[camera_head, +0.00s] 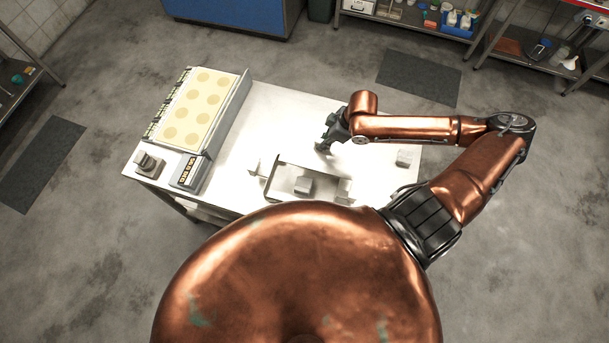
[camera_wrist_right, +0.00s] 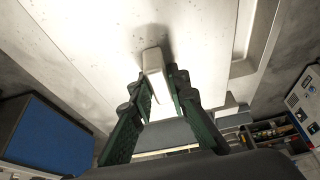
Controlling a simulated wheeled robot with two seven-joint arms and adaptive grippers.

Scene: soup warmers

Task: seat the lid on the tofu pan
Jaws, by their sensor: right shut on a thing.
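My right gripper (camera_head: 328,136) reaches over the white table (camera_head: 272,108) from the right. In the right wrist view its dark green fingers (camera_wrist_right: 160,85) are shut on a pale, narrow block-like piece (camera_wrist_right: 154,66). I cannot tell from this angle whether that piece is the lid's handle. A shallow grey metal pan-like piece (camera_head: 274,187) lies at the table's front, nearer me than the gripper. A small grey block (camera_head: 304,185) shows at its middle. The gripper is apart from that pan-like piece. My left gripper is not in view.
A control box (camera_head: 187,171) and a dark grey device (camera_head: 149,163) sit at the front left corner. A small pale block (camera_head: 404,158) is at the right edge. The table's back middle is clear.

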